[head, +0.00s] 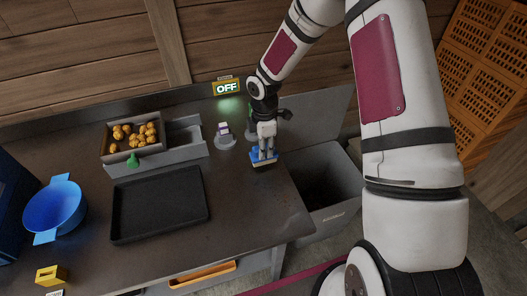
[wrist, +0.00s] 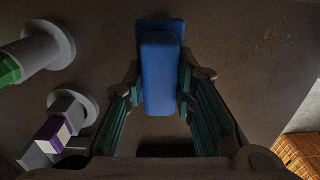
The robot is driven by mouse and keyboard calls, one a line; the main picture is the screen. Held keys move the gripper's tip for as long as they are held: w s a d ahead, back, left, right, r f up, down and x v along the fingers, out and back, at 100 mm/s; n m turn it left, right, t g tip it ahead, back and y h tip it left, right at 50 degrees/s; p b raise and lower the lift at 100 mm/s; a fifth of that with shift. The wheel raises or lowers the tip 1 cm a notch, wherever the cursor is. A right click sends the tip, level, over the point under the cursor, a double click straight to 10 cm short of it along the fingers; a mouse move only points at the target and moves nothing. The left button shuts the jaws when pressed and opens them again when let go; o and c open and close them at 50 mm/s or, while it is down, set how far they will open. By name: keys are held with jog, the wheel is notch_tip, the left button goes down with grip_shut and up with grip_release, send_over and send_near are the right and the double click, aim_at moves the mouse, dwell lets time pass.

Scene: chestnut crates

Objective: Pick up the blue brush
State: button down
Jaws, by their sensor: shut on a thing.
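The blue brush (head: 262,154) has a blue top and a pale strip along its lower edge. It is near the right edge of the dark metal table, under my gripper (head: 265,146). In the wrist view, the blue brush (wrist: 162,70) sits between the two fingers of my gripper (wrist: 161,88), which are shut on its raised blue middle part. I cannot tell whether its underside touches the table.
A purple-and-white item on a grey round stand (head: 225,138) is just left of the gripper. A black tray (head: 160,205), a crate of chestnuts (head: 133,140) and a blue bowl (head: 54,208) are further left. A grey bin (head: 335,195) stands beyond the table's right edge.

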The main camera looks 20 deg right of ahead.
jog(key=shift+r, duration=0.75)
jog(key=s+a, duration=0.3)
jog(key=s, duration=0.4)
jog(key=s+a+r+b, duration=0.1)
jog(key=s+a, duration=0.2)
jog(key=s, duration=0.4)
jog(key=shift+s+a+r, duration=0.25)
jog(key=shift+s+a, duration=0.05)
jog(key=shift+a, duration=0.05)
